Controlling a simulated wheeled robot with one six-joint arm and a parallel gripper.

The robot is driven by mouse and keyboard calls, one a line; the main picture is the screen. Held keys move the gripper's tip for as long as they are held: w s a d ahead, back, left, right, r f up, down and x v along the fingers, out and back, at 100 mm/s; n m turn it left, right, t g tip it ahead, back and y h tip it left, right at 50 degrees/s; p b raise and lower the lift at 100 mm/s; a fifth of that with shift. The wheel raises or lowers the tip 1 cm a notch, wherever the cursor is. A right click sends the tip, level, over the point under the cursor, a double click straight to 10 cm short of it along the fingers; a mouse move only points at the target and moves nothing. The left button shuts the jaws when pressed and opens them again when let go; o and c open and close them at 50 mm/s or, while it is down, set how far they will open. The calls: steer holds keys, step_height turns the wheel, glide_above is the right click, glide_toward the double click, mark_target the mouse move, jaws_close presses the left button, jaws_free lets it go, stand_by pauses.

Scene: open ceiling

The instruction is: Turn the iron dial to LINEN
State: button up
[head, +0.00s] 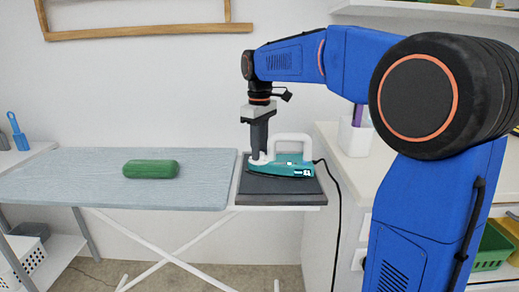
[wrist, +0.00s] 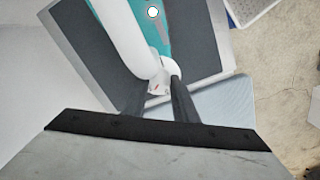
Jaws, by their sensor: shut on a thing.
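The teal and white iron (head: 287,165) lies flat on a dark rest pad (head: 270,191) at the right end of the ironing board. Its white handle is uppermost. My gripper (head: 259,154) points down at the iron's left end, beside the handle. In the wrist view my gripper (wrist: 160,90) has its two dark fingers closed on a small white part with tiny marks, which looks like the iron dial (wrist: 159,86). The fingers hide much of the dial. Its setting and the word LINEN cannot be read.
A green rolled cloth (head: 151,169) lies on the pale blue ironing board (head: 60,180). A dark cord (head: 338,220) hangs down right of the iron. A white cabinet (head: 345,155) stands close on the right. The space above the board's left part is clear.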

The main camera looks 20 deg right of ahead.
steer(key=o, duration=1.1)
steer(key=shift+r, duration=0.1)
step_height(320, 180, up, 17)
steer(key=shift+r, duration=0.1)
